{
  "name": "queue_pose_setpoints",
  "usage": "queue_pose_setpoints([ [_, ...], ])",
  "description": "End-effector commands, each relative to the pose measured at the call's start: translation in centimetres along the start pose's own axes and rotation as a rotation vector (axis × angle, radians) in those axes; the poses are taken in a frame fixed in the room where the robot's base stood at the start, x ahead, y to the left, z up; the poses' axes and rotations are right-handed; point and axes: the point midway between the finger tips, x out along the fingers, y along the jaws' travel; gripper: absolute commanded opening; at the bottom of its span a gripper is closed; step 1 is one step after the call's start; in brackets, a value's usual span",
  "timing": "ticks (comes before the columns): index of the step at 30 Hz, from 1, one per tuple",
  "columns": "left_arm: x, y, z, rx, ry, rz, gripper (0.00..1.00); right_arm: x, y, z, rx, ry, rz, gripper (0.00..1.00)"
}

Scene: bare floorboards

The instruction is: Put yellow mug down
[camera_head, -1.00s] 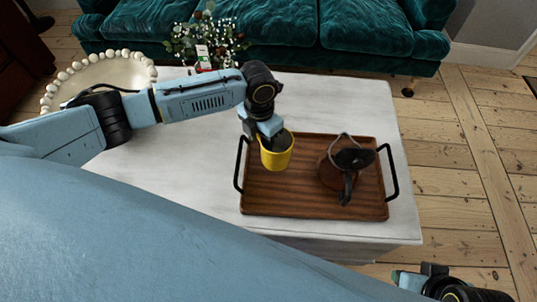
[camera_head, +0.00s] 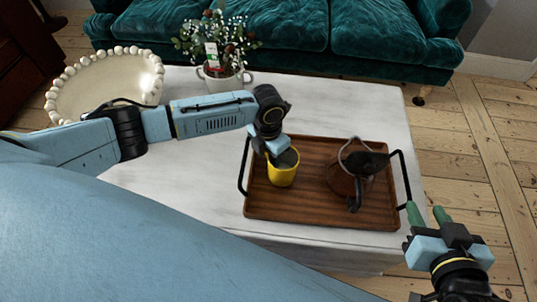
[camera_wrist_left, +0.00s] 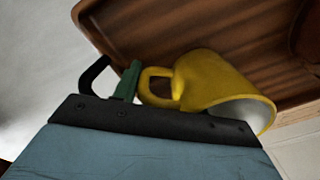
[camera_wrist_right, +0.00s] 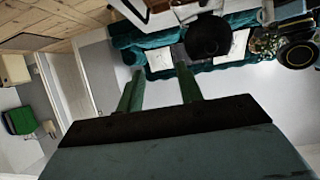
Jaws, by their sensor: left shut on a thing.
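The yellow mug (camera_head: 283,175) is upright at the left side of the wooden tray (camera_head: 310,207). It looks to be on or just above the tray; I cannot tell if it touches. My left gripper (camera_head: 277,150) is at its back left side, shut on it. In the left wrist view the mug (camera_wrist_left: 212,82) shows its handle by the green finger (camera_wrist_left: 127,82). My right gripper (camera_head: 424,214) is open and empty, off the table's front right corner. Its two green fingers (camera_wrist_right: 160,92) stand apart in the right wrist view.
A glass pot with a dark lid (camera_head: 356,172) stands on the tray's right half. The tray has black side handles (camera_head: 403,177). A potted plant (camera_head: 218,70) and a beaded round tray (camera_head: 105,88) are at the back left. The white tabletop (camera_head: 340,95) is clear behind the tray.

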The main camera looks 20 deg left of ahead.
Motion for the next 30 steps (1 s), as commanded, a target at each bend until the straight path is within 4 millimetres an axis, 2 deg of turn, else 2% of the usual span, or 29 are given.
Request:
queue_pose_setpoints([
  [11, 0.2, 0.0, 0.1, 0.000, -0.001, -0.001, 0.02, 0.1, -0.1, -0.4, 0.000, 0.025, -0.002, 0.36],
  [12, 0.3, 0.0, 0.0, 0.000, 0.000, -0.001, 0.45, 0.1, -0.1, -0.5, 0.000, 0.029, -0.002, 0.36],
  [14, 0.3, 0.0, 0.0, 0.000, 0.000, -0.001, 0.51, 0.1, -0.1, -0.5, 0.000, 0.027, -0.002, 0.36],
  [24, 0.0, 0.0, 0.0, 0.000, -0.001, 0.000, 0.51, 0.0, -0.1, -0.3, 0.000, 0.012, -0.002, 0.36],
  [30, -1.4, 0.0, 0.0, 0.000, -0.002, -0.001, 0.51, -0.5, 0.4, 1.9, 0.001, -0.121, 0.010, 0.36],
])
